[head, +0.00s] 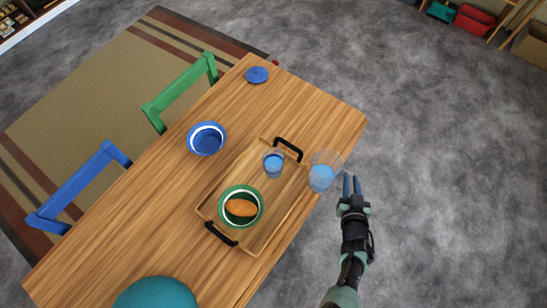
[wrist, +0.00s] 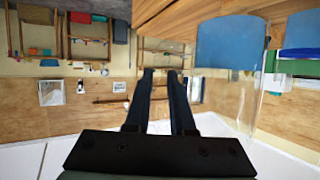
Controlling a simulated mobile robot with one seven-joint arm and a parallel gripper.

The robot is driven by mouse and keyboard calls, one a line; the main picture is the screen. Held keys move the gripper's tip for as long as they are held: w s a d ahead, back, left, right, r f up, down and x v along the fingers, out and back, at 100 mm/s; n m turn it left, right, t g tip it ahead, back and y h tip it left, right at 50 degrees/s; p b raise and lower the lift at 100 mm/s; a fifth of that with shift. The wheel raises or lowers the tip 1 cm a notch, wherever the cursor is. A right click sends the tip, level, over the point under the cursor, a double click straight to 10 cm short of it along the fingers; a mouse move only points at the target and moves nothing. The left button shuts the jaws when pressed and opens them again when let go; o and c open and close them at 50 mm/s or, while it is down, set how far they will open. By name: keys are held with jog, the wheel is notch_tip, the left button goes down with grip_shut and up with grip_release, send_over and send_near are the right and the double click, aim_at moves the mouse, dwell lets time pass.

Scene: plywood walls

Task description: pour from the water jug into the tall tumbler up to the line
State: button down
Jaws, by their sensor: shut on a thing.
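The water jug (head: 322,174) is clear, with blue water in its lower part, and stands out at the table's right edge beside the tray. In the wrist view the jug (wrist: 230,45) fills the upper right and looks near upright. My gripper (head: 351,180) is at the jug's right side, shut on it; the grasped part is not clear. In the wrist view its dark fingers (wrist: 162,75) show a narrow gap. The tall tumbler (head: 274,163) stands on the tray, left of the jug, with blue water in it. Its line is too small to make out.
The wooden tray (head: 262,235) has black handles and holds a green bowl (head: 225,214) with an orange-brown item. A blue bowl (head: 206,139) and a blue disc (head: 257,75) are on the wooden table (head: 130,225). Green and blue chairs are at the left; grey floor is open at right.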

aim_at(357, 175)
notch_tip(357, 175, up, 7)
jog(key=p, duration=0.7)
jog(key=shift+r, duration=0.15)
jog(key=shift+f, duration=0.2)
